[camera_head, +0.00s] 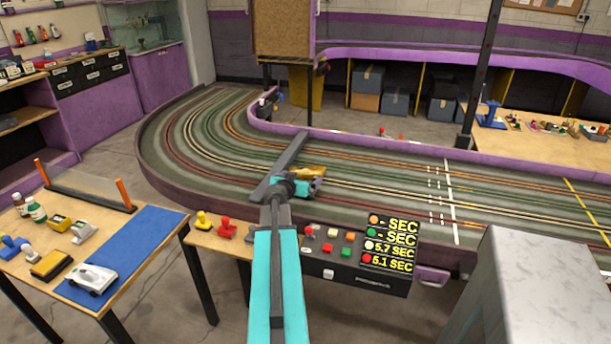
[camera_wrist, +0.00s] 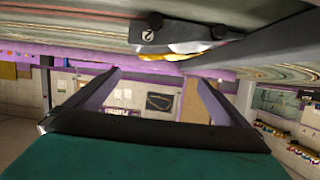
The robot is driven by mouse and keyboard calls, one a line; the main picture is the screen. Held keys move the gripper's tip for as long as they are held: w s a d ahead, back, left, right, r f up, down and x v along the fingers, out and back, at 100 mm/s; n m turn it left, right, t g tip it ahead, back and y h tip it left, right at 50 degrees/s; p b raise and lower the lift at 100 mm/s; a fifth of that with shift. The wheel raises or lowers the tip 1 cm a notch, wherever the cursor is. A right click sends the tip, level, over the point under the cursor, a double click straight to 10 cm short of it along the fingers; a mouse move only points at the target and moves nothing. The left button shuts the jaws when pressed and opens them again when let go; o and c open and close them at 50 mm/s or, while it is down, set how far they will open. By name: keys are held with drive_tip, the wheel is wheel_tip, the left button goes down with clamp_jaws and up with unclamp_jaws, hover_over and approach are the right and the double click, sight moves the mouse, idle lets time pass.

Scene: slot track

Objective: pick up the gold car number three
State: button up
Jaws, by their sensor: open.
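A gold car (camera_head: 312,172) is on the slot track (camera_head: 350,190), partly hidden behind my gripper (camera_head: 290,185) in the head view. Its number cannot be read there. The wrist view looks tilted, with the track at the top. There, a gold body (camera_wrist: 165,56) shows at the track edge, partly covered by a dark grey piece (camera_wrist: 178,35) with a small round number mark I cannot read surely. My gripper (camera_wrist: 157,82) is open, its two fingers spread apart with nothing between them. The gold body lies beyond the fingertips.
A control box (camera_head: 355,255) with buttons and a time display stands at the near track edge. A white car (camera_head: 93,280) lies on a blue mat (camera_head: 145,232) at left.

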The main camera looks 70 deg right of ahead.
sight(309, 177)
drive_tip(key=shift+p+x, duration=1)
drive_tip(key=shift+x, duration=3.15)
drive_tip(key=shift+w+a+f, duration=0.1)
drive_tip(key=shift+p+x, duration=0.55)
drive_tip(key=shift+x, duration=0.45)
drive_tip(key=shift+p+x, duration=0.65)
drive_tip(key=shift+x, duration=1)
drive_tip(key=shift+w+a, duration=0.1)
drive_tip(key=c, duration=0.9)
